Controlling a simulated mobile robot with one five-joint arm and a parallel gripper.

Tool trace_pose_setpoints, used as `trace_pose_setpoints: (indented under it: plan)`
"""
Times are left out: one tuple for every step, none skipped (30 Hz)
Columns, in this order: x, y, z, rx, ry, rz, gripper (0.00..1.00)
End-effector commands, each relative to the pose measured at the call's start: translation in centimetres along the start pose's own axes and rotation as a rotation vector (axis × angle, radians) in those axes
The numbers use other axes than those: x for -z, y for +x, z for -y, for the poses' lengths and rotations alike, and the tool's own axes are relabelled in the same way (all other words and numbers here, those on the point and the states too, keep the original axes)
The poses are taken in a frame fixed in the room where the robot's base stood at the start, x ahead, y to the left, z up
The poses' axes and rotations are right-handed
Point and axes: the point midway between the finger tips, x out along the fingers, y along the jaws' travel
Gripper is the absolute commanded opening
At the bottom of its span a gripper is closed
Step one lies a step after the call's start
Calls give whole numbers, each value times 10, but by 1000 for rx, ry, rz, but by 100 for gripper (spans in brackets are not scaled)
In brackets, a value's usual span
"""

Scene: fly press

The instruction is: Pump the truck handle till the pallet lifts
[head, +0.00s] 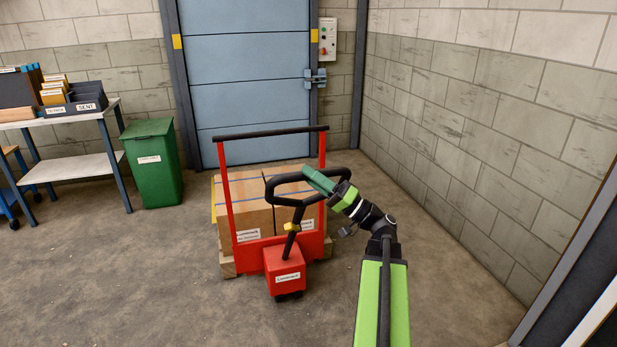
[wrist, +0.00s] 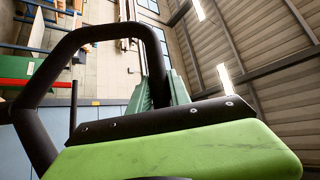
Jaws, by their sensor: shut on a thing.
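The truck handle (head: 291,203) is a black loop on a short black stem that rises, leaning, from the red pump housing (head: 283,268) of the pallet truck. My gripper (head: 322,181) is shut on the right side of the handle loop. In the wrist view the loop (wrist: 60,50) arches across the left, and its right bar runs down to the green fingers (wrist: 158,92). The truck's red frame (head: 228,200) stands behind the handle. A wooden pallet (head: 228,268) with strapped cardboard boxes (head: 254,213) sits behind the housing, low at the floor. Any gap under it is too small to tell.
A blue roller door (head: 248,80) stands behind the truck, with a control box (head: 327,43) at its right. A green bin (head: 152,165) and a table (head: 75,165) are at the left. A block wall (head: 480,140) bounds the right. The floor at left front is clear.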

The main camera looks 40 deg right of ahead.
Motion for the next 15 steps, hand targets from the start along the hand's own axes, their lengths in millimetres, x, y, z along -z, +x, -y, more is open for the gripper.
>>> trace_pose_setpoints:
  plan:
    - [-2,0,0,1,2,9,0]
    - [-2,0,0,0,1,8,0]
    - [-2,0,0,0,1,7,0]
    - [-1,-1,0,0,1,7,0]
    - [-1,-1,0,0,0,6,0]
    - [0,-1,0,-1,0,6,29]
    - [0,-2,0,-1,0,5,33]
    - [0,-2,0,-1,0,4,37]
    - [1,-2,1,-1,-1,3,42]
    - [1,-2,1,-1,-1,2,45]
    - [1,-2,1,-1,-1,1,45]
    - [1,-2,1,-1,-1,1,45]
    - [2,-2,1,-1,-1,0,45]
    - [2,-2,1,-1,-1,0,45]
    - [2,-2,1,-1,-1,-1,45]
